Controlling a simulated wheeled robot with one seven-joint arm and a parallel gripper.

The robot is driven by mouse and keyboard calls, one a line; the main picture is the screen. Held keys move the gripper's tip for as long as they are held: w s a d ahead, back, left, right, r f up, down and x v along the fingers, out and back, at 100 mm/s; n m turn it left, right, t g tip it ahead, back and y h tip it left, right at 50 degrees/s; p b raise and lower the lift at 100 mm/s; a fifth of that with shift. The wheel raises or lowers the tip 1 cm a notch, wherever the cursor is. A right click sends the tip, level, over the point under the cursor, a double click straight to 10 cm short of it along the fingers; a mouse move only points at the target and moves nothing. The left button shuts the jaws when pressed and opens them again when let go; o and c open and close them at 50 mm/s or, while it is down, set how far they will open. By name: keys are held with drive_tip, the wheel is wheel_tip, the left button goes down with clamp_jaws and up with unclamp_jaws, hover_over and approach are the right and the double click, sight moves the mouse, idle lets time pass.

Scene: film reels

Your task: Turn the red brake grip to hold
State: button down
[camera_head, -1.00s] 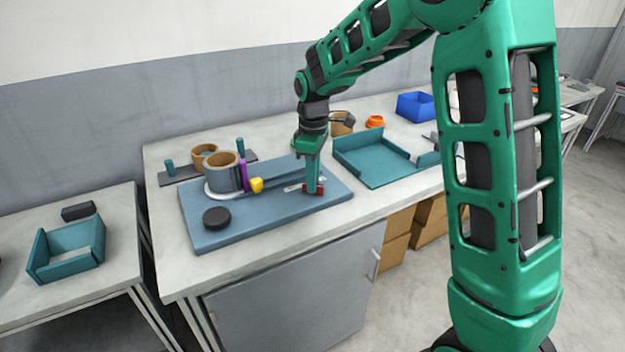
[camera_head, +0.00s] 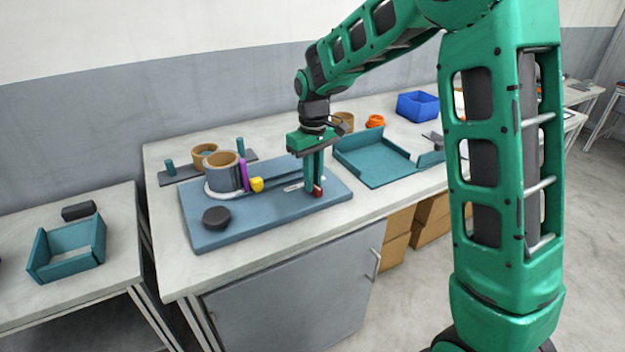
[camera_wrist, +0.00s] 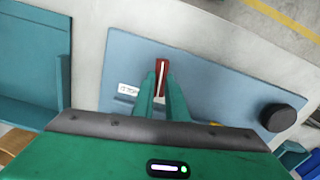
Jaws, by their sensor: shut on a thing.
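The red brake grip (camera_wrist: 163,78) is a small bar with a white line along its top, at the right end of the blue-grey board (camera_head: 240,222). In the head view the grip (camera_head: 318,191) shows at my fingertips. My gripper (camera_head: 313,190) points down from above and is shut on the grip. In the wrist view my two fingers (camera_wrist: 161,95) stand on either side of the grip's near end. A white label (camera_wrist: 128,90) lies beside the grip; its print is too small to read. My fingers hide part of the grip.
A teal tray (camera_head: 377,176) lies right of the board.

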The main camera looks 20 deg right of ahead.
drive_tip(key=m, duration=0.5)
drive_tip(key=shift+w+d+r+m, duration=0.1)
drive_tip(key=shift+w+r+m, duration=0.05)
drive_tip(key=shift+m, duration=0.15)
drive_tip(key=m, duration=0.5)
drive_tip(key=shift+m, duration=0.3)
drive_tip(key=c, duration=1.8)
unclamp_jaws()
drive_tip(key=shift+o, duration=0.2)
wheel_tip(320, 180, up, 11)
drive_tip(key=shift+f, duration=0.2)
